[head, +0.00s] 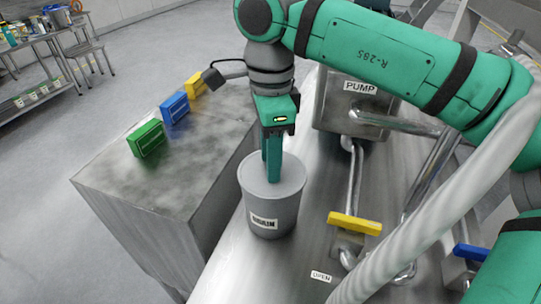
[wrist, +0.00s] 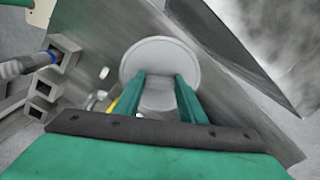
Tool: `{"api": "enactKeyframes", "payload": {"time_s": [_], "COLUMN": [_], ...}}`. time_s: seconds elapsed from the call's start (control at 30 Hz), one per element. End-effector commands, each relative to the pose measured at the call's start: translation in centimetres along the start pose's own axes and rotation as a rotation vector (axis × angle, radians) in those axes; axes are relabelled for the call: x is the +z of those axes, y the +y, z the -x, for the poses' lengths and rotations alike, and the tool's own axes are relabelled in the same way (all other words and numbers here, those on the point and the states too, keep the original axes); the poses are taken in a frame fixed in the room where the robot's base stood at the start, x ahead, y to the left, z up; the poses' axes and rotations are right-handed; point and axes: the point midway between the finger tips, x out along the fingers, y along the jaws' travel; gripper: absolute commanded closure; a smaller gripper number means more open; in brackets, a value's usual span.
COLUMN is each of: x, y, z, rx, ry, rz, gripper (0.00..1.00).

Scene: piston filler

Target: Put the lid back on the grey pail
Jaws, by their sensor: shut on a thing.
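The grey pail (head: 270,215) stands upright on the metal surface, with a dark-lettered label on its front. A flat grey lid (head: 290,177) lies across its top and looks level; from here I cannot tell whether it is fully seated. My gripper (head: 273,178) points straight down at the middle of the lid and is shut on it. In the wrist view, the round pale lid (wrist: 160,52) shows with its raised rim, and my two green fingers (wrist: 161,92) reach to its middle. The gripped part is mostly hidden by the fingers.
Green (head: 146,138), blue (head: 175,107) and yellow (head: 195,84) blocks sit on the metal cabinet (head: 115,185) at left. A yellow valve handle (head: 355,224), pipes and a box marked PUMP (head: 345,100) stand close on the right.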

Motion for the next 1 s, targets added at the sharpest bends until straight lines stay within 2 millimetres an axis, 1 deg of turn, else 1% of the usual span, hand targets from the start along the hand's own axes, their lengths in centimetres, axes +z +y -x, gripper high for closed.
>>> {"api": "enactKeyframes", "payload": {"time_s": [0.2, 0.23, 0.3, 0.5, 0.53, 0.6, 0.87, 1.0], "x": [0.01, 0.01, 0.01, 0.00, 0.00, 0.00, 0.00, 0.01], "y": [0.00, 0.00, 0.00, 0.00, 0.00, 0.00, 0.00, -0.02], "z": [0.02, 0.01, 0.01, 0.01, 0.01, 0.01, 0.02, 0.41], "rx": [0.000, 0.000, 0.000, 0.000, 0.000, 0.000, 0.000, -0.001], "ry": [0.000, 0.000, 0.000, 0.000, 0.000, 0.000, 0.000, 0.000], "rz": [0.000, 0.000, 0.000, 0.000, 0.000, 0.000, 0.000, 0.000], "gripper": [0.85, 0.56, 0.41, 0.41, 0.37, 0.23, 0.23, 0.23]}}
